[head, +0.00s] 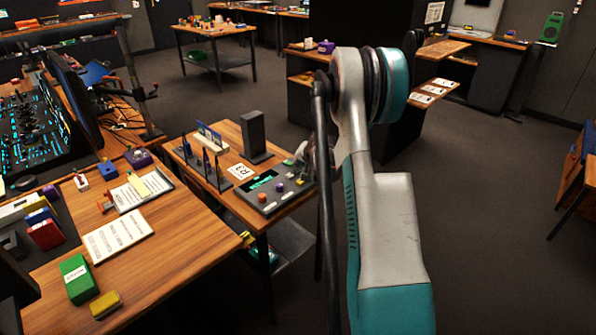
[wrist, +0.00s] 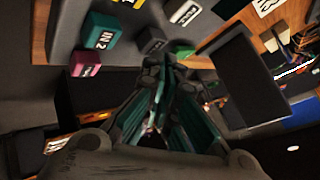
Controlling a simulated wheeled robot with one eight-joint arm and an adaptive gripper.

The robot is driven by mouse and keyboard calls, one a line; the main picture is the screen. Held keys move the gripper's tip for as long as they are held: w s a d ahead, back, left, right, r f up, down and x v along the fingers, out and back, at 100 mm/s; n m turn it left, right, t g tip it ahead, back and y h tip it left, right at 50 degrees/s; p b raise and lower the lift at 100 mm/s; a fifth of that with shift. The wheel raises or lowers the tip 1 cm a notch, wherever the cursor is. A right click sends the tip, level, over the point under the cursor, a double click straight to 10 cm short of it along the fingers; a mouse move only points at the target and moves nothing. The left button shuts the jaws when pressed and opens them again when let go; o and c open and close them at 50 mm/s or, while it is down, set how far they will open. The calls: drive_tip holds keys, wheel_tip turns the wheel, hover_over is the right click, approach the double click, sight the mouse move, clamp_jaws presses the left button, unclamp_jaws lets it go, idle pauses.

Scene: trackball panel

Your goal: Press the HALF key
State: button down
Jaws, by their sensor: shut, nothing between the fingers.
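The dark control panel (head: 272,205) sits on a small wooden table in the head view, with a lit green display and several coloured keys. In the wrist view its keys are close: a teal key marked IN 2 (wrist: 102,32), a magenta key (wrist: 85,64), a dark grey key (wrist: 151,41), a white key (wrist: 185,12) and a green key (wrist: 180,52). I cannot read HALF on any key. My gripper (wrist: 163,68) is shut and empty, its tips showing just below the grey and green keys. Whether it touches one cannot be told. My arm partly hides the panel's right end in the head view.
A dark upright block (head: 254,137) stands behind the panel; a dark block (wrist: 243,75) shows right of my gripper in the wrist view. Slotted cards (head: 208,137) and a white label card (head: 240,171) lie nearby. Open floor lies to the right.

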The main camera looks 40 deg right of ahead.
drive_tip(key=shift+f+b, duration=0.3)
drive_tip(key=shift+f, duration=0.15)
idle(0.3)
drive_tip(key=shift+r, duration=0.15)
drive_tip(key=shift+r+p, duration=0.4)
drive_tip(key=shift+r, duration=0.35)
drive_tip(key=shift+r, duration=0.15)
drive_tip(key=shift+r+p, duration=1.35)
drive_tip(key=shift+r, duration=1)
